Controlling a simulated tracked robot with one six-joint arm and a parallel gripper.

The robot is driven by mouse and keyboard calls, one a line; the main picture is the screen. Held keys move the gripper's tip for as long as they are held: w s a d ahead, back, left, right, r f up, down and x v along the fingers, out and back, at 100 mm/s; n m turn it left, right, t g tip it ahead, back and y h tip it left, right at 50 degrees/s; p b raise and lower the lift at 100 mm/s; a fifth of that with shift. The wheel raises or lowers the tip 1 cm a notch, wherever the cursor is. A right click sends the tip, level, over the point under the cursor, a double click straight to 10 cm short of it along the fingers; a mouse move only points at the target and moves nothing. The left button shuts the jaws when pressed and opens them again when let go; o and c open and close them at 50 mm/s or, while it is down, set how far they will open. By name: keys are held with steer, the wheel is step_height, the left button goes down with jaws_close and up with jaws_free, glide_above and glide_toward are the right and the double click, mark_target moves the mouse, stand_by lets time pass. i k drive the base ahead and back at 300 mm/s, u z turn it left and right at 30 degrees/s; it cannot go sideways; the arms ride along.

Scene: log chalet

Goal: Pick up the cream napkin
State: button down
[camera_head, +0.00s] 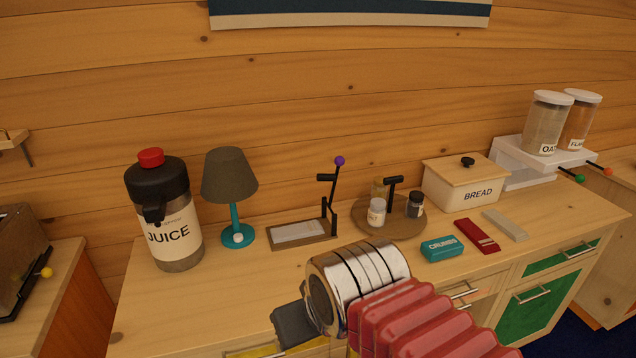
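A flat, pale cream-grey oblong (505,224), which looks like the cream napkin, lies on the wooden counter near its front edge, right of a similar red oblong (476,236) with a pale band. Nothing covers it. My gripper (290,326) shows only as a dark block beyond the silver end of my arm, low in the picture. It is well to the left of the pale oblong and nearer to me. Its fingers cannot be made out, so whether it is open or shut is unclear.
A teal CRUMBS box (442,248) lies left of the red oblong. Behind stand the BREAD box (464,190), a round tray (388,232) with small jars, a lever stand (300,232), a lamp (230,180) and a JUICE dispenser (170,225). Oat and flour jars (546,125) stand at right.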

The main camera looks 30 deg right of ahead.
mark_target(514, 232)
steer(key=u, duration=1.65)
steer(key=k, duration=0.75)
steer(key=z, duration=1.9)
